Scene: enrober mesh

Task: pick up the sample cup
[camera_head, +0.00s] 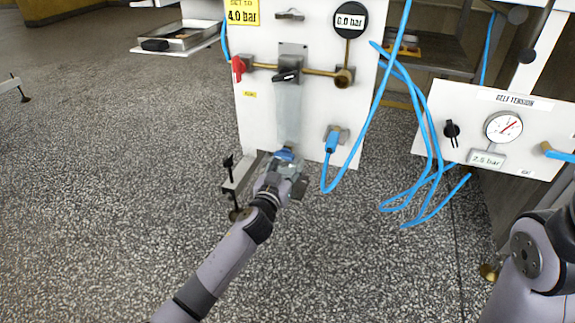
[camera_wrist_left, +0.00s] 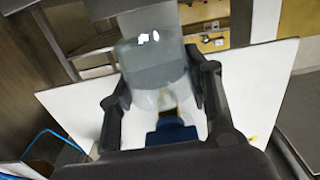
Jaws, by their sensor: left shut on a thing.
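My left gripper (camera_head: 282,168) is in front of the lower edge of the white panel, just below a tall clear grey bowl (camera_head: 289,112). In the left wrist view its two fingers (camera_wrist_left: 161,88) stand on either side of a clear, cup-like vessel, which I take to be the sample cup (camera_wrist_left: 158,99). The gripper is shut on it. The grey bowl (camera_wrist_left: 155,63) rises behind the cup there, and a blue part (camera_wrist_left: 172,132) shows nearer the palm. In the head view the fingers largely hide the cup. My right gripper is out of view.
The white panel (camera_head: 262,109) carries a red handle (camera_head: 238,67), a black knob (camera_head: 286,76) and a blue hose fitting (camera_head: 332,140). Blue hoses (camera_head: 431,150) loop at right, near a gauge panel (camera_head: 464,145). The speckled floor at left is mostly clear.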

